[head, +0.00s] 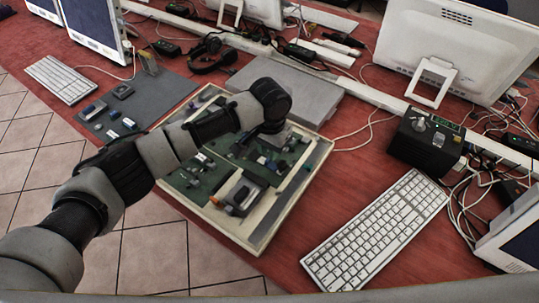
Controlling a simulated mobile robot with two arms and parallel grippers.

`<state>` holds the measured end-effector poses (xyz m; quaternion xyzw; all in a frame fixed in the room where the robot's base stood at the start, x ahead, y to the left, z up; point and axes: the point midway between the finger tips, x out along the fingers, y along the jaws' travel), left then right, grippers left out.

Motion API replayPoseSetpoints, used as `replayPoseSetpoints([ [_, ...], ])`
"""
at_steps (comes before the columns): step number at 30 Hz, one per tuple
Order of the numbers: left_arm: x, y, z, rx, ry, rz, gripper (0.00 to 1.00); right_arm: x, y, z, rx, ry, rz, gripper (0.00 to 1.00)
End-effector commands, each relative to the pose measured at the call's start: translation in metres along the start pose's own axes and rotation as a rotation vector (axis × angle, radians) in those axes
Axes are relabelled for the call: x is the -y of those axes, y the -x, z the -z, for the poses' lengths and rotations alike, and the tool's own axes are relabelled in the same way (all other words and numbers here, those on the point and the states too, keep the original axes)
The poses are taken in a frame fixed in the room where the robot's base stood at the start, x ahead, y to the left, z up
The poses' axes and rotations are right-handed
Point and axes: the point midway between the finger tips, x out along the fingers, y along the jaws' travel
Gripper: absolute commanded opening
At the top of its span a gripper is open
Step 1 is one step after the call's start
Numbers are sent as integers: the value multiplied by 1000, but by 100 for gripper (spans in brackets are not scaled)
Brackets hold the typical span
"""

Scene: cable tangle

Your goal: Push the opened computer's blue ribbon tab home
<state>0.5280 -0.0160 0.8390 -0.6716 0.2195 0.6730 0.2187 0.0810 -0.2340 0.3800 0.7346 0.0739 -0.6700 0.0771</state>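The opened computer (262,238) is a shallow cream-framed case on the red table, with a green circuit board (196,184) inside. My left arm comes in from the left across the case. Its wrist bends down over the far part of the board, and my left gripper (273,136) points down there. Its fingertips are small and partly hidden, so I cannot tell whether they are open or touching anything. Small bluish parts show on the board, but I cannot tell which one is the blue ribbon tab. My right gripper is out of view.
A white keyboard (377,232) lies right of the case, and a black box (424,142) stands beyond it. A grey closed slab (312,100) lies behind the case. A dark mat (150,98) with small parts is at left. Monitors and tangled cables fill the back.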

Motion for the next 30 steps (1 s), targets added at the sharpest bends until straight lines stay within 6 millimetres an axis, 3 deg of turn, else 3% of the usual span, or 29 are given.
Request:
replayPoseSetpoints([
  [6, 0, 44, 0, -3, -1, 1, 21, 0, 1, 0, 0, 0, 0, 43],
  [12, 0, 63, 0, 0, 0, 0, 21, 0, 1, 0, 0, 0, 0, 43],
  [30, 0, 66, 0, 0, 0, 1, 21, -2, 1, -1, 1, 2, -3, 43],
])
